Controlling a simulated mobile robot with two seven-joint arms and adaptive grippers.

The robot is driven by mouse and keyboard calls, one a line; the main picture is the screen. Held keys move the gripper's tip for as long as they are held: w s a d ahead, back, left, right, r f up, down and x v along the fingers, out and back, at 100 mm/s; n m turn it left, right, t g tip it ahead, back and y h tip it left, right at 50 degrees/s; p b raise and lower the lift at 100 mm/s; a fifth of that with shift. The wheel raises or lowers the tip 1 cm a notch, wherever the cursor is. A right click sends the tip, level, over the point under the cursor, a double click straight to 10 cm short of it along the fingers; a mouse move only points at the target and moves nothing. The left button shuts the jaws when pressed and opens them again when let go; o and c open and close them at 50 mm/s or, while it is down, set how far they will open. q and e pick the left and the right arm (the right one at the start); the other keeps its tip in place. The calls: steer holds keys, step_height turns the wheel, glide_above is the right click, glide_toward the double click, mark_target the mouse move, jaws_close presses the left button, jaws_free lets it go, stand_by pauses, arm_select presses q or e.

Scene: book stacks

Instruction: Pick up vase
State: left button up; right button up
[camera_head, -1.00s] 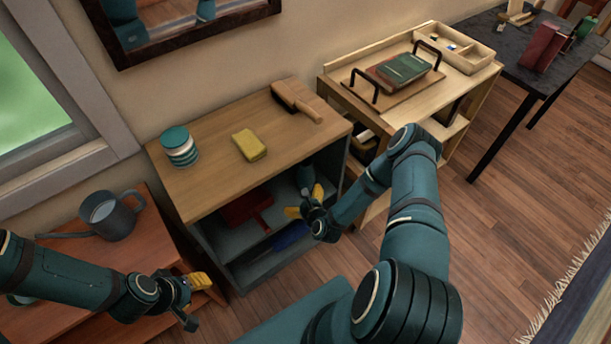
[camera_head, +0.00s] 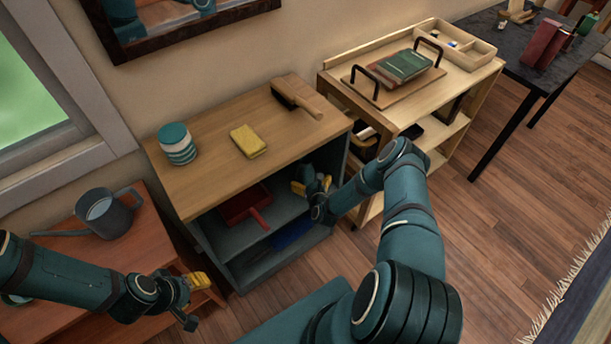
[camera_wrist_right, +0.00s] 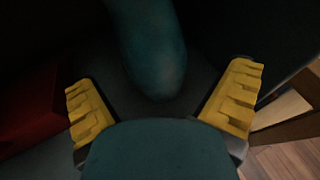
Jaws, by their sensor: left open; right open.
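A dark teal, rounded object, which appears to be the vase (camera_wrist_right: 152,50), stands inside the grey open-front cabinet. In the right wrist view it lies ahead, roughly centred between the fingers, with its upper part cut off by the frame. In the head view, a small part of the vase (camera_head: 308,172) shows behind my right gripper (camera_head: 312,184). My right gripper is open at the cabinet's front, its yellow fingers apart. I see no contact with the vase. My left gripper (camera_head: 194,300) is open and empty over the low reddish table.
The cabinet's wooden top (camera_head: 205,190) holds a striped jar (camera_head: 177,145), a yellow sponge (camera_head: 248,141) and a brush (camera_head: 297,97). A red dustpan (camera_head: 245,203) is on the upper shelf, left of my right gripper. A watering can (camera_head: 106,214) stands at left.

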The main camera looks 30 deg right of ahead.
mark_target(307, 179)
steer(key=x, duration=0.1)
steer(key=b+x, duration=0.1)
steer(key=x, duration=0.2)
steer(key=shift+w+a+f, duration=0.25)
steer(key=shift+a+f, duration=0.05)
steer(key=shift+w+d, duration=0.15)
steer(key=shift+w, duration=0.1)
steer(key=shift+c, duration=0.3)
steer(key=c, duration=1.3)
